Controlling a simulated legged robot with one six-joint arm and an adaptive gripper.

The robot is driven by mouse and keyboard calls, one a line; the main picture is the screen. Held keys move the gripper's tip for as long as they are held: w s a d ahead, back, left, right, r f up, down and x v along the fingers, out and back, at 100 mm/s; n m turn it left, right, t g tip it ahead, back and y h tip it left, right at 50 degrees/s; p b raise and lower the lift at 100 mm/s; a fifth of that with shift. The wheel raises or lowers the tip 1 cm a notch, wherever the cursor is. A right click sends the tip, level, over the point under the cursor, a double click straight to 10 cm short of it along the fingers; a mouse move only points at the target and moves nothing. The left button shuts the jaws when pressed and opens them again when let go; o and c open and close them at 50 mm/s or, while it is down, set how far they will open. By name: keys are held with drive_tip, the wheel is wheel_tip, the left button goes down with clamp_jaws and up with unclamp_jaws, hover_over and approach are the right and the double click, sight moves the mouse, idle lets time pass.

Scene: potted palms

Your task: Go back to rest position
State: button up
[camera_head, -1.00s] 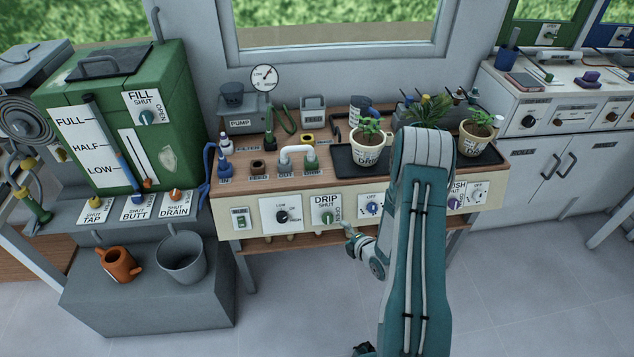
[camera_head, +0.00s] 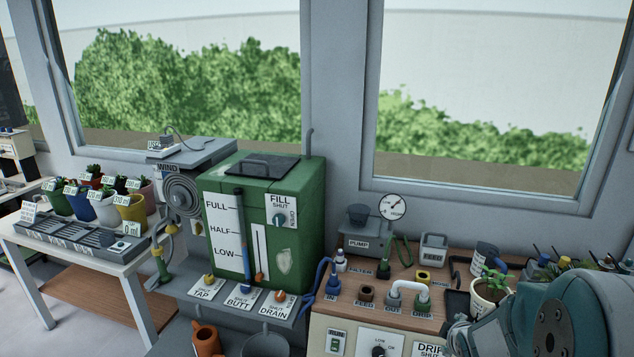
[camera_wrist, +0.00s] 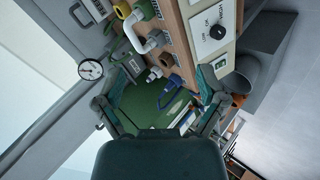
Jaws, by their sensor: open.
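My gripper (camera_wrist: 162,84) shows in the wrist view, with its two fingers spread wide at left and right. It is open and nothing is between the fingers. Beyond them, apart from the gripper, are the green tank (camera_wrist: 148,104) and part of the pump bench. In the head view my arm fills the lower right corner, close to the camera. The fingertips cannot be made out there. The arm hides part of the bench front and the area right of the DRIP dial (camera_head: 430,350).
The green tank (camera_head: 300,240) stands in the middle, with an orange watering can (camera_head: 206,338) and grey bucket (camera_head: 264,344) below. The bench (camera_head: 350,290) carries the pump (camera_head: 362,238) and a potted plant (camera_head: 490,288).

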drive_tip(key=s+a+r+m+g, duration=0.1)
drive_tip(key=s+a+r+m, duration=0.6)
drive_tip(key=r, duration=0.4)
drive_tip(key=s+a+r+m+g+y, duration=0.1)
drive_tip(key=s+a+r+m, duration=0.1)
drive_tip(key=s, duration=0.6)
drive_tip(key=s+a+r+m+g+y, duration=0.1)
drive_tip(key=s+a+r+m, duration=0.1)
drive_tip(key=s+a, duration=0.3)
drive_tip(key=s+r, duration=0.1)
drive_tip(key=s, duration=0.3)
drive_tip(key=shift+s+a+g, duration=0.25)
drive_tip(key=shift+s+g, duration=0.05)
drive_tip(key=shift+r, duration=0.1)
